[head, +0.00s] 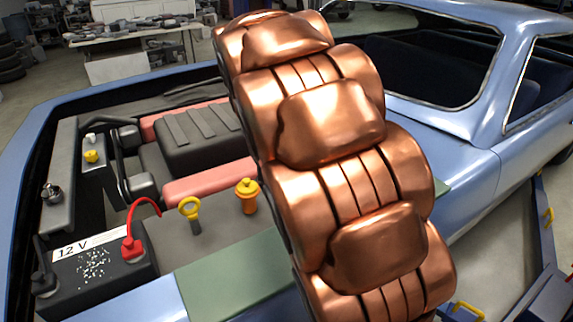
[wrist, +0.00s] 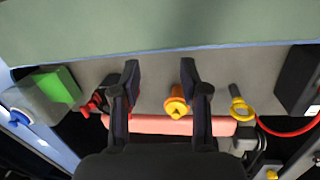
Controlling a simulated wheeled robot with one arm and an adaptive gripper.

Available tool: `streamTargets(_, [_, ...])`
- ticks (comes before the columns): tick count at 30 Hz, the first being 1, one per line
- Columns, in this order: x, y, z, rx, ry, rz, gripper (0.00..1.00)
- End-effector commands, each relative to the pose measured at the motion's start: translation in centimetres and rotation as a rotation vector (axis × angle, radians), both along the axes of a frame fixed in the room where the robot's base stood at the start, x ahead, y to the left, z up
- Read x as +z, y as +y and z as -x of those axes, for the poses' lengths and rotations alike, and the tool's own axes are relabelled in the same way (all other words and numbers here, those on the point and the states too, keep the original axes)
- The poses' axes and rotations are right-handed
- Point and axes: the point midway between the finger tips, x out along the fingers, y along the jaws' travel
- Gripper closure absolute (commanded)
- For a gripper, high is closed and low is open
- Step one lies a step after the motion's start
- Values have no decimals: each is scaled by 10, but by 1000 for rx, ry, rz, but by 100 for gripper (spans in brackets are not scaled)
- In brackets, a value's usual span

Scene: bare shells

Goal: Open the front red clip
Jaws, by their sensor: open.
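In the head view a red clip (head: 132,246) with a red cable sits on the near terminal of the black 12 V battery (head: 100,278). In the wrist view a small red part (wrist: 93,104) shows just left of my gripper's left finger, partly hidden by it; I cannot tell whether it is a clip. My gripper (wrist: 160,70) is open and empty, its two dark fingers apart over the grey engine-bay panel. An orange cap (wrist: 178,104) shows between the fingers, nearer the right one. In the head view my copper arm hides the gripper.
A yellow ring-handled dipstick (head: 190,208) and the yellow cap (head: 247,194) stand near the battery. The pink-red pipe (wrist: 165,125) runs across the bay. A green block (wrist: 57,88) lies at left in the wrist view. The green fender mat (head: 235,275) covers the near edge.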

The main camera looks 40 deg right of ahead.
Motion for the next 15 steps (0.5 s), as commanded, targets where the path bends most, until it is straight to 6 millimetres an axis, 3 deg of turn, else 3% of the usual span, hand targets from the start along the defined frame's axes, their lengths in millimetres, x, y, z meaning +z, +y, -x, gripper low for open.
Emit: streamTargets(15, [-12, -83, -118, 15, -7, 73, 55])
